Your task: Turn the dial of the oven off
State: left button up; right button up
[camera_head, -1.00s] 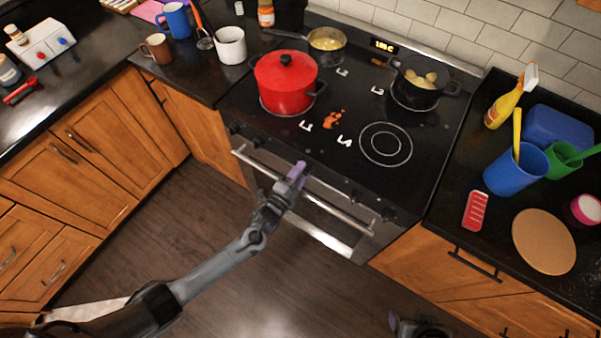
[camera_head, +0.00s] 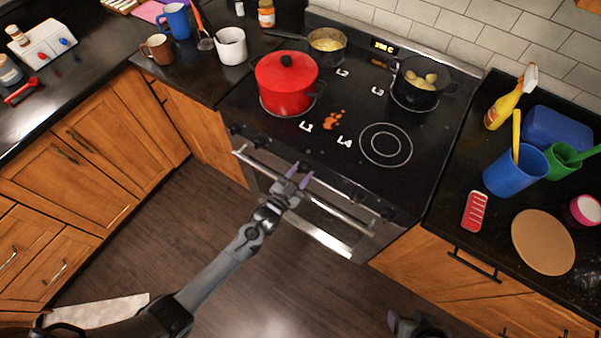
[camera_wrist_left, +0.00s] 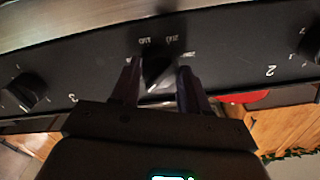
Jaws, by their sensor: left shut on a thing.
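The oven dial (camera_wrist_left: 157,72) is a dark knob with temperature numbers around it on the black front panel. In the left wrist view it sits between the two fingers of my left gripper (camera_wrist_left: 158,84), which is shut on it.
Other dials (camera_wrist_left: 25,90) flank the oven dial. The oven handle (camera_head: 340,217) runs just below the panel. A red pot (camera_head: 285,85) and a pan of potatoes (camera_head: 417,88) stand on the cooktop. The floor (camera_head: 290,280) in front is clear.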

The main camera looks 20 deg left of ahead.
pick_arm(q)
jog(key=n, duration=0.5)
jog(key=shift+r+n, duration=0.1)
jog(key=shift+n, duration=0.2)
jog(key=shift+n+p, duration=0.45)
jog(key=shift+n, duration=1.75)
jog(key=shift+a, duration=0.1)
jog(key=o, duration=1)
jog(key=shift+o, duration=0.2)
